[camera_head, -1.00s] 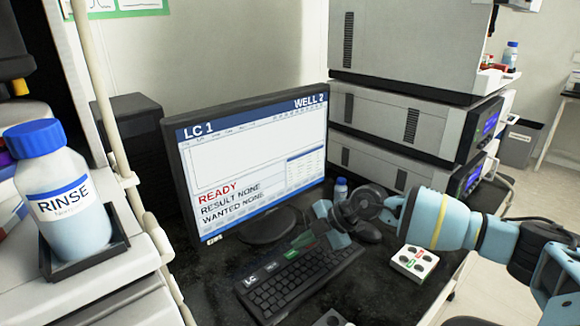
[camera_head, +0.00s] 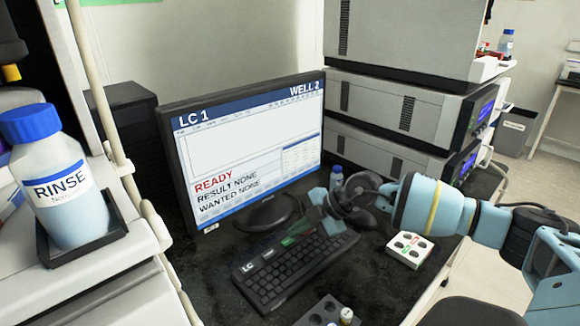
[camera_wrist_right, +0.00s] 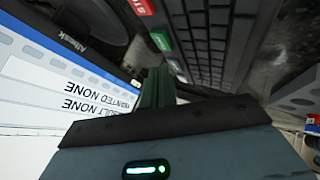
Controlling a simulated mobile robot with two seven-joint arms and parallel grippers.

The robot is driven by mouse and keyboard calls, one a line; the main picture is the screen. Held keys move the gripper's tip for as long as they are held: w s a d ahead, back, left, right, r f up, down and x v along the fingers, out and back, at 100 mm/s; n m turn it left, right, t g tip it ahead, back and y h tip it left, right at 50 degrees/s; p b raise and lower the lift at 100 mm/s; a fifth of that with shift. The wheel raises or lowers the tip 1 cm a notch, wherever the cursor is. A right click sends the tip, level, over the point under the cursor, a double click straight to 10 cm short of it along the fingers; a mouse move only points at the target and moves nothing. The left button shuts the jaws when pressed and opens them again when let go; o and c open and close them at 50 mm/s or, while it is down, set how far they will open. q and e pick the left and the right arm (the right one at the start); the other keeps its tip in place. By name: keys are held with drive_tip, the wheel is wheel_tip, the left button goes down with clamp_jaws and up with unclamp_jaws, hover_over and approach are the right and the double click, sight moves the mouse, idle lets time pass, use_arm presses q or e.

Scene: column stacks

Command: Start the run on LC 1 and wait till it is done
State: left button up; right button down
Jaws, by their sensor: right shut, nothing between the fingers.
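The LC 1 monitor (camera_head: 245,150) stands on the dark bench. Its screen reads LC 1, WELL 2, READY in red, RESULT NONE and WANTED NONE. The black keyboard (camera_head: 285,275) marked LC lies in front of it. A green key (camera_head: 288,242) sits at its back edge and also shows in the right wrist view (camera_wrist_right: 160,41), beside a red key (camera_wrist_right: 141,7). My right gripper (camera_head: 297,230) is shut and empty, with its dark green fingers over the keyboard's back edge, close to the green key. I cannot tell whether they touch it. My left gripper is out of view.
A white block with round wells (camera_head: 408,250) lies right of the keyboard, and a dark vial rack (camera_head: 325,315) lies in front. A RINSE bottle (camera_head: 60,190) stands in a black tray at left. Stacked grey instruments (camera_head: 400,120) stand behind my right arm.

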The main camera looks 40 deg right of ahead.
sight(293, 241)
drive_tip(key=shift+w+f, duration=0.1)
idle(0.7)
drive_tip(key=shift+w+a+f, duration=0.1)
drive_tip(key=shift+w+f, duration=0.85)
drive_tip(key=shift+f, duration=0.05)
drive_tip(key=shift+f, duration=0.15)
idle(0.4)
